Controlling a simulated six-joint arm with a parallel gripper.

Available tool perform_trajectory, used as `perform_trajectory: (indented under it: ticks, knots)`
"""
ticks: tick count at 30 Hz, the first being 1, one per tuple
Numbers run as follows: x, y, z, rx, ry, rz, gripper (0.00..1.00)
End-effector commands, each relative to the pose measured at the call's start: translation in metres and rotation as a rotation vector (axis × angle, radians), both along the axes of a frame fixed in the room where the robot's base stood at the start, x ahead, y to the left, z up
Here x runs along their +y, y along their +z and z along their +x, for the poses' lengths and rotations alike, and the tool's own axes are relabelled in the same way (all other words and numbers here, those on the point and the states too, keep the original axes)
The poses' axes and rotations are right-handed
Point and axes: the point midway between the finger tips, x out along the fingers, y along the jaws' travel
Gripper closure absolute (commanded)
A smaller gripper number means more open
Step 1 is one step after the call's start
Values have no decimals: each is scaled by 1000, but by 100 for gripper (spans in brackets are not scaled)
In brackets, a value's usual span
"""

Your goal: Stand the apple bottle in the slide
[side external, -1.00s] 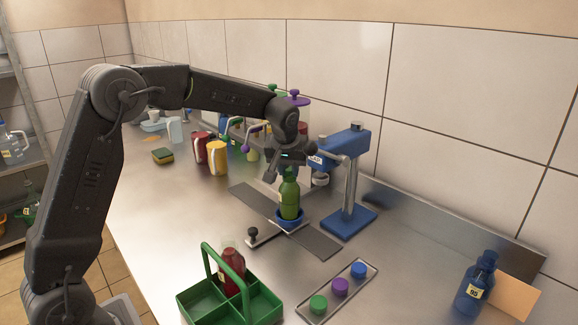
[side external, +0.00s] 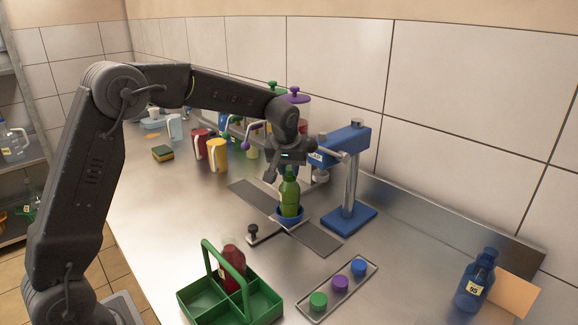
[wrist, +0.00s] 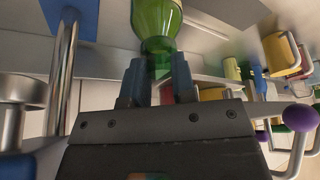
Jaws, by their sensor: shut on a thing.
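The apple bottle is the green bottle (side external: 289,197), upright with its base in the blue round cup of the slide (side external: 290,218). My gripper (side external: 290,170) is above it, shut on its neck. In the wrist view the green bottle (wrist: 157,22) shows between the two fingers of my gripper (wrist: 160,85). The cup hides the bottle's base, so I cannot tell whether it touches the bottom. The slide's handle with a dark knob (side external: 253,231) points to the front left.
A blue press stand (side external: 348,220) is close right of the bottle. A green carrier (side external: 262,304) with a red bottle (side external: 232,262) stands in front. A tray with caps (side external: 372,270) lies beside it. A blue bottle (side external: 474,285) stands at the right.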

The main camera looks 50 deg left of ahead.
Motion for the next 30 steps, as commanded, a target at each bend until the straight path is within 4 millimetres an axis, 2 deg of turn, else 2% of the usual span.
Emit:
perform_trajectory:
  ticks: [11,12,19,21,27,30]
  knots:
    - [0,-4,0,-3,0,1,100]
    - [0,-4,1,-3,1,1,73]
    - [0,-5,0,-1,0,0,51]
    - [0,-5,0,-1,0,1,46]
    - [0,-6,0,2,0,0,46]
    - [0,0,0,0,1,0,46]
